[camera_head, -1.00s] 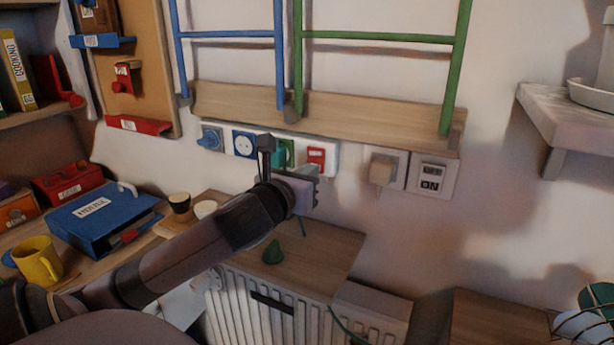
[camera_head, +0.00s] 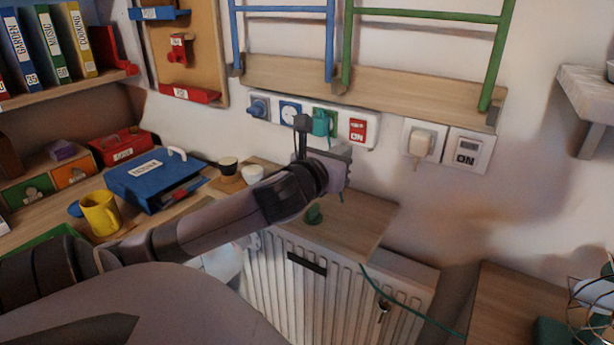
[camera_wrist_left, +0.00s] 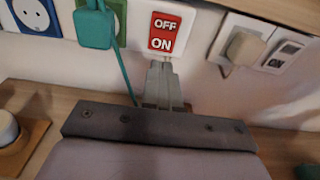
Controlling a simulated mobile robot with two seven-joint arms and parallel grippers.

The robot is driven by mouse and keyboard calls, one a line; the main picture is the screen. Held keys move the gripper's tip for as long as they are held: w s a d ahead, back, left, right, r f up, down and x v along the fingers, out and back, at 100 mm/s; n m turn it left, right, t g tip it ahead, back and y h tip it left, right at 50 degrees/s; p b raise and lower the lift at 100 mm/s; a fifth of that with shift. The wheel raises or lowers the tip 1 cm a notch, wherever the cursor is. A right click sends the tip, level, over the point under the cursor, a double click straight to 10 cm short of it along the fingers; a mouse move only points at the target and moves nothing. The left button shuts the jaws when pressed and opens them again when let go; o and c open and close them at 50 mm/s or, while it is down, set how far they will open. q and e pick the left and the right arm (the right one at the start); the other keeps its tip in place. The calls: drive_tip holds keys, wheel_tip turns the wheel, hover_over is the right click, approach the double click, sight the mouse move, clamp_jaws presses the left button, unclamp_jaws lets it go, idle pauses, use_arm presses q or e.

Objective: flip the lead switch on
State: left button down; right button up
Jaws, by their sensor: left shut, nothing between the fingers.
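The lead is a white power strip (camera_head: 374,132) fixed to the wall under the wooden rail. At its right end is a red switch (camera_head: 357,130) with white lettering. In the left wrist view the red switch (camera_wrist_left: 164,33) reads OFF above and ON below; I cannot tell which way it is tipped. My left gripper (camera_head: 340,162) is in front of the strip, a little below the switch. In the left wrist view its fingers (camera_wrist_left: 162,78) are shut and empty, with the tips just under the switch. My right gripper is not in view.
A green plug (camera_head: 322,122) with a cord sits left of the switch. A beige plug (camera_head: 422,143) and another ON-marked plate (camera_head: 467,150) are to the right. Below are a wooden shelf (camera_head: 365,225) and a radiator (camera_head: 280,290). A blue binder (camera_head: 150,180) lies left.

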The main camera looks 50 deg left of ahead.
use_arm(q)
drive_tip(key=f+p+v, duration=0.2)
drive_tip(key=v, duration=0.8)
drive_tip(key=shift+p, duration=0.3)
idle(0.4)
drive_tip(key=s+d+f+n+g+h+p, duration=0.2)
drive_tip(key=d+f+n, duration=0.1)
drive_tip(key=f+n, duration=0.45)
drive_tip(key=s+d+f+n+g+h+p, duration=0.1)
drive_tip(key=d+f+n+g+h+p, duration=0.15)
drive_tip(key=f+n, duration=0.5)
drive_tip(key=s+d+f+n+h+p, duration=0.1)
drive_tip(key=s+d+f+n+p, duration=0.1)
drive_tip(key=d+n, duration=0.4)
drive_tip(key=s+d+f+n+g+h+p, duration=0.1)
drive_tip(key=s+d+f+n+p, duration=0.1)
drive_tip(key=s+d+f+n, duration=0.3)
wheel_tip(320, 180, down, 2)
drive_tip(key=d+n, duration=0.2)
drive_tip(key=n, duration=0.2)
drive_tip(key=shift+h, duration=0.35)
